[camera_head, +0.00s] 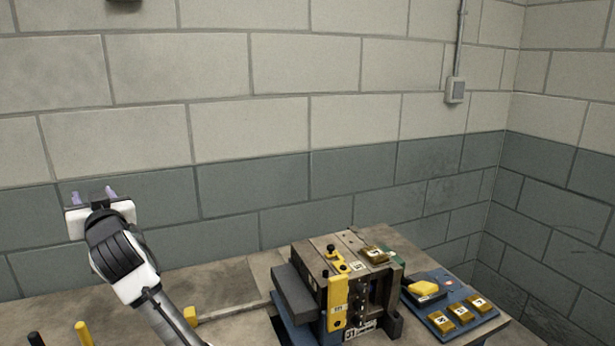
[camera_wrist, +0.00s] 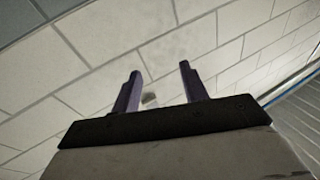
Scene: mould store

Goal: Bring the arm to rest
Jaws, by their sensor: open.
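My gripper (camera_head: 95,195) is raised at the left in the head view, above the bench and in front of the block wall. Its two purple fingers point upward. In the wrist view my gripper (camera_wrist: 159,90) shows its fingers spread apart, with only the wall behind them and nothing between them. The gripper is open and empty. My arm rises from the bottom edge of the head view, left of the mould block.
A mould block (camera_head: 340,283) with a yellow bracket (camera_head: 338,302) stands on the bench (camera_head: 232,285). Right of it, a blue tray (camera_head: 462,331) holds yellow pieces. Yellow and black pegs (camera_head: 83,335) stand at the lower left. A switch box (camera_head: 455,90) is on the wall.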

